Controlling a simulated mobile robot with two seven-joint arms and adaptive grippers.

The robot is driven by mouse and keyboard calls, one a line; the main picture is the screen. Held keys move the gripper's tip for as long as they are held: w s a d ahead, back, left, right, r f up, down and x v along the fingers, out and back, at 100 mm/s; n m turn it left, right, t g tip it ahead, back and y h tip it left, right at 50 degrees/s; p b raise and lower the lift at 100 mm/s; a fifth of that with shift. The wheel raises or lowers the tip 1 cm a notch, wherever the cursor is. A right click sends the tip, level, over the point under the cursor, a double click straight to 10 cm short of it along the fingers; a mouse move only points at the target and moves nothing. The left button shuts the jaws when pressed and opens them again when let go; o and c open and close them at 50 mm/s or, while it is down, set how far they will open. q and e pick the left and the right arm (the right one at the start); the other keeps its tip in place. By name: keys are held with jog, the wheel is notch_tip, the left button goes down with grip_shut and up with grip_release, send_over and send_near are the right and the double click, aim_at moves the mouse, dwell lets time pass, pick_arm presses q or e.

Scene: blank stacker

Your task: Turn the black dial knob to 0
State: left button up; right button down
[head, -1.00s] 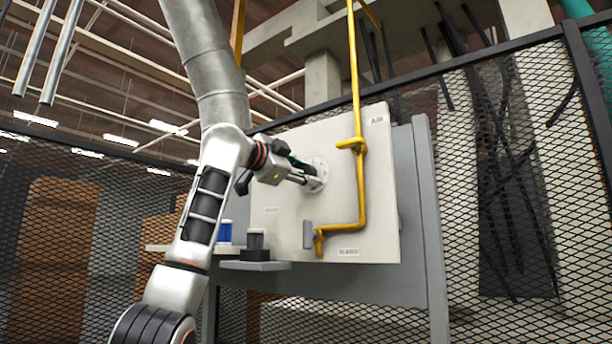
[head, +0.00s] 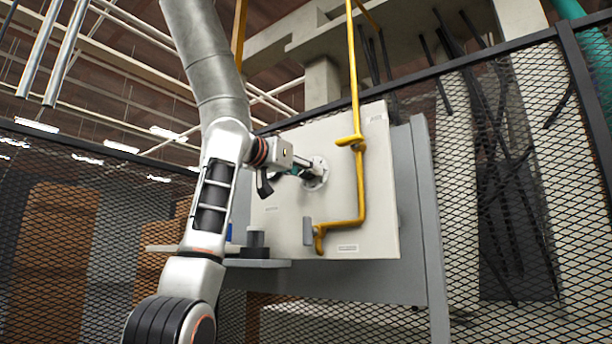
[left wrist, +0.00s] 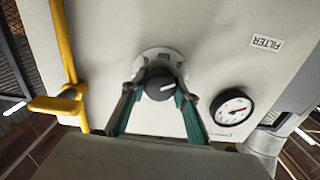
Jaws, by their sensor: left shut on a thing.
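The markings on the plate are too small to read. My left gripper (left wrist: 156,90) has its two fingers on either side of the knob, shut on it. In the head view my left gripper (head: 308,170) reaches the round plate (head: 319,172) on the white panel, and the knob is hidden by the fingers. My right gripper is not in view.
The white panel (head: 285,220) carries a yellow pipe (head: 361,190) with a handle just right of the dial. A shelf (head: 255,263) with dark objects lies below. Mesh fencing surrounds the area.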

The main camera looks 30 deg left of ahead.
pick_arm(q)
jog(key=shift+f+n+b, duration=0.15)
jog(key=shift+n+b, duration=0.2)
jog(key=shift+n, duration=0.95)
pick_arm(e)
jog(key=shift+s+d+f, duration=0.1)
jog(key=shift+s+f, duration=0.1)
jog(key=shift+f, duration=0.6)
pick_arm(q)
jog(key=shift+n, duration=0.3)
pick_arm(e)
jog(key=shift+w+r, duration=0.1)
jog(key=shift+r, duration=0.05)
pick_arm(q)
jog(key=o, duration=0.9)
jog(key=shift+o, duration=1.1)
jog(key=shift+s, duration=0.1)
jog(key=s, duration=1.1)
jog(key=shift+s+a, duration=0.4)
jog(key=shift+a, duration=0.05)
